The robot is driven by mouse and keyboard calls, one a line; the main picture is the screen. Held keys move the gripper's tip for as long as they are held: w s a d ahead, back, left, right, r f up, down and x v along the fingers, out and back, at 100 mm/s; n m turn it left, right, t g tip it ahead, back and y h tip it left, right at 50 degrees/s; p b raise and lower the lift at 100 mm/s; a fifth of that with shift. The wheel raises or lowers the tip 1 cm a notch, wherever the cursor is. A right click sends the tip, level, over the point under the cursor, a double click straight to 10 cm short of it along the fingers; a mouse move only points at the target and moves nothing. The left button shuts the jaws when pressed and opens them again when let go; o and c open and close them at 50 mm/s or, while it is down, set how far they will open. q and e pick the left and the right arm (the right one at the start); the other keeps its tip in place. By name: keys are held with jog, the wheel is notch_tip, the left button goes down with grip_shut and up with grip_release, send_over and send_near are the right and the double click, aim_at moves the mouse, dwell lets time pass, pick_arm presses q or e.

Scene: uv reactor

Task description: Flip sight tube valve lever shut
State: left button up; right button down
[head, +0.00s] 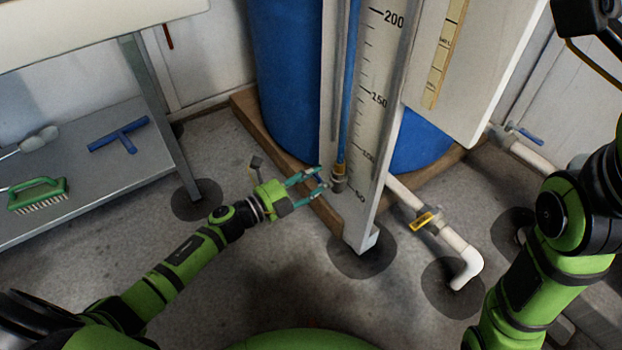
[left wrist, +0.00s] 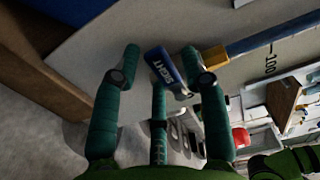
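The sight tube (head: 350,90) is a blue line running down the white graduated board (head: 372,110). It ends at a small brass valve (head: 338,178) low on the board. In the left wrist view, the valve's brass fitting (left wrist: 214,56) sits behind the right finger. Its blue lever, marked SIGHT (left wrist: 164,66), slants at an angle to the tube. My left gripper (head: 322,184) is open at the valve, with teal fingers spread. In the left wrist view, the lever shows between the fingertips (left wrist: 163,62), closer to the right one; contact is unclear.
A blue tank (head: 285,80) stands behind the board on a wooden base (head: 262,135). A white pipe (head: 455,240) with a yellow-handled valve (head: 424,221) lies right of the board. A metal shelf (head: 85,185) holding a green brush (head: 38,194) and blue squeegee (head: 120,134) is at left.

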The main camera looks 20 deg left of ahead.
pick_arm(q)
jog(key=shift+a, duration=0.1)
jog(key=v, duration=1.2)
dwell(0.4)
